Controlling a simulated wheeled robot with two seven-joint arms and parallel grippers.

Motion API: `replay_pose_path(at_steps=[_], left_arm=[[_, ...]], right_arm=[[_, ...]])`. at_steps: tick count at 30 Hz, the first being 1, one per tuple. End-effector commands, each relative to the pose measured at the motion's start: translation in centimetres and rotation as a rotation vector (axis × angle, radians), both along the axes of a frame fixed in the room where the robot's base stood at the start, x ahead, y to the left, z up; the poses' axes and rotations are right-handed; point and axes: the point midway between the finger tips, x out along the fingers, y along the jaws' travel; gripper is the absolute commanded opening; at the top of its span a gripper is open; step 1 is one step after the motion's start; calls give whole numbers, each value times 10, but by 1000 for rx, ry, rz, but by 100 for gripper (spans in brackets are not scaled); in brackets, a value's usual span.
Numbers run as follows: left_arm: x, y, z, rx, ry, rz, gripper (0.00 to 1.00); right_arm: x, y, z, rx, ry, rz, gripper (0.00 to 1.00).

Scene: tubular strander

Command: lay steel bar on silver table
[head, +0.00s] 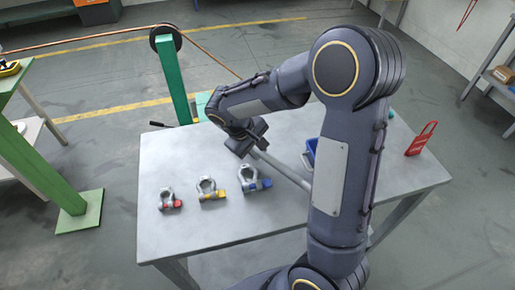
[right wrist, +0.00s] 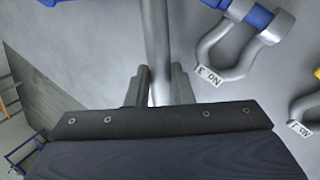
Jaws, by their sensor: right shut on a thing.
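The silver table (head: 225,222) stands in front of me in the head view. My right gripper (head: 251,145) is over its middle, shut on the steel bar (head: 285,172), a thin grey rod. The bar slants down to the right and passes behind my right arm, which hides its far end. In the right wrist view the bar (right wrist: 156,40) runs up between the two fingers of my right gripper (right wrist: 158,88), with the grey tabletop (right wrist: 105,45) behind it. I cannot tell whether the bar touches the tabletop. My left gripper is not in view.
Three shackles with red (head: 168,200), yellow (head: 209,190) and blue (head: 252,180) pins stand on the table's left half. A blue bin (head: 309,150) is partly behind my arm. A red tag-like piece (head: 421,140) stands at the right. The table's front left is clear.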

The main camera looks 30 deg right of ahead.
Motion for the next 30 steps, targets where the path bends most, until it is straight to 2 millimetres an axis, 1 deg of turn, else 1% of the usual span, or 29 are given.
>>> replay_pose_path(at_steps=[10,14,15,19,20,26,30], left_arm=[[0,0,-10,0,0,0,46],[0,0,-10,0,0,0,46],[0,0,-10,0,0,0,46],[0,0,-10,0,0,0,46],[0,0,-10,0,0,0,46],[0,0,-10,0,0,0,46],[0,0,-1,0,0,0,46]], right_arm=[[0,0,-11,-1,-2,1,0],[0,0,-11,-1,-2,1,0],[0,0,-11,0,0,0,23],[0,0,-11,0,0,0,40],[0,0,-11,0,0,0,42],[0,0,-11,0,0,0,42],[0,0,-1,0,0,0,42]])
